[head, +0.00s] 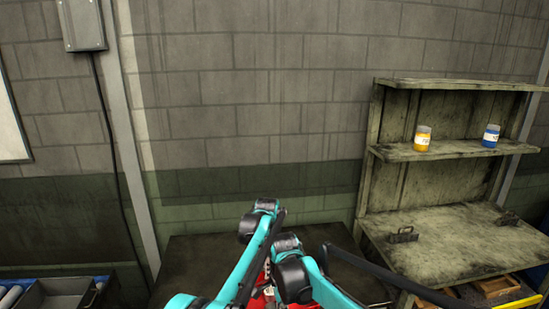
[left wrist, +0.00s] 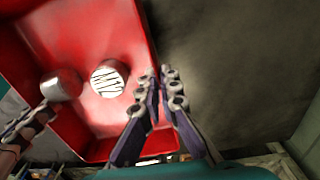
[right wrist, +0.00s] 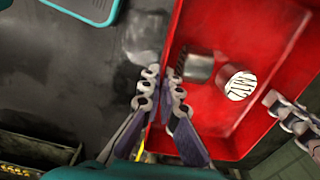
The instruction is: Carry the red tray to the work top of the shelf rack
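The red tray (head: 268,293) is low in the middle of the head view, mostly hidden by my arms. In the left wrist view the tray (left wrist: 90,30) holds a round item with a white marked face (left wrist: 108,78) and a grey metal cylinder (left wrist: 62,86). My left gripper (left wrist: 160,74) is closed on one side wall of the tray. My right gripper (right wrist: 163,80) is closed on the opposite wall of the tray (right wrist: 240,125). The work top (head: 440,240) of the shelf rack is at the right, below its shelf. I cannot tell whether the tray is lifted.
A dark table top (head: 200,255) lies around the tray. A yellow jar (head: 422,139) and a blue jar (head: 491,136) stand on the rack's shelf. A grey bin (head: 58,293) is at lower left.

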